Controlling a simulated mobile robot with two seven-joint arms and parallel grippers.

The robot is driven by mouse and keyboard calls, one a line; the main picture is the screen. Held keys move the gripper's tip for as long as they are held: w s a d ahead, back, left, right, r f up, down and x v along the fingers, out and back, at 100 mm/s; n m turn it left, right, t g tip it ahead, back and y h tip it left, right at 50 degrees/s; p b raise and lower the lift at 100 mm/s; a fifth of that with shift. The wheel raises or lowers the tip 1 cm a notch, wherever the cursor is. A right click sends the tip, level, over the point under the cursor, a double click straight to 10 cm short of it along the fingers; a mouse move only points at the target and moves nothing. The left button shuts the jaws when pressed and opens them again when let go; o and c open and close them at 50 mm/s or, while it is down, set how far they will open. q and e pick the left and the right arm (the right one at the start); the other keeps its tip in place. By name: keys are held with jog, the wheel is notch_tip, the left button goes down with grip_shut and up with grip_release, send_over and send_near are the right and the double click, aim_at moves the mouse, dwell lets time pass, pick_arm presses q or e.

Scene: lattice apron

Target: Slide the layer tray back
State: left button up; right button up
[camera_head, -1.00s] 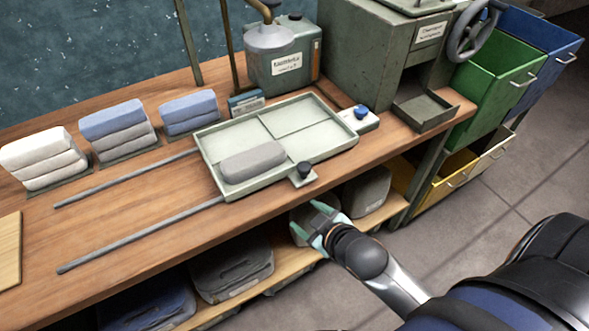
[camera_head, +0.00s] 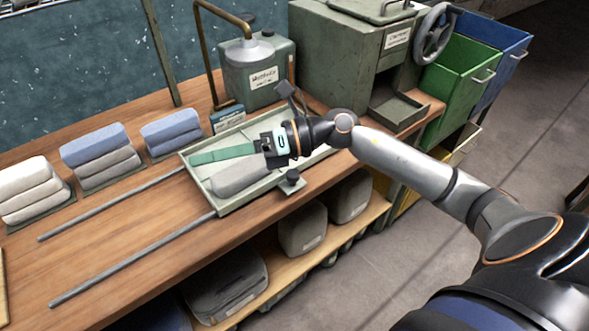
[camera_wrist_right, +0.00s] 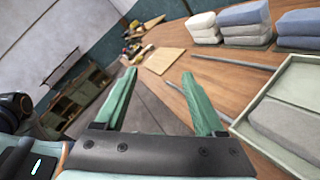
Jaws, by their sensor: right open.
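The layer tray (camera_head: 245,200) is a shallow pale green tray at the right end of two grey rails (camera_head: 130,260) on the wooden bench. A folded grey cloth block (camera_head: 238,180) lies in its left part. A dark knob (camera_head: 293,176) stands on a tab at its front right corner. My right gripper (camera_head: 212,156) is open and empty over the tray in the head view, fingers pointing left; it hides part of the tray. In the right wrist view its two green fingers (camera_wrist_right: 158,75) are spread, with the tray (camera_wrist_right: 262,98) to their right. My left gripper is not in view.
Stacks of folded cloth (camera_head: 98,150) stand along the back of the bench (camera_head: 130,225). A green canister (camera_head: 250,75) with a bent pipe and a large green machine (camera_head: 345,50) stand behind and right. The bench left of the tray is mostly clear around the rails.

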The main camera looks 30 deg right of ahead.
jog(key=d+f+n+g+h, duration=0.2)
jog(key=d+f+n+h, duration=0.25)
jog(key=d, duration=0.25)
jog(key=g+h, duration=0.1)
jog(key=h, duration=0.7)
send_near(293, 173)
jog(key=p+x, duration=0.1)
jog(key=x, duration=0.7)
jog(key=shift+f, duration=0.3)
jog(key=shift+c, duration=0.3)
grip_shut()
jog(key=shift+w, duration=0.1)
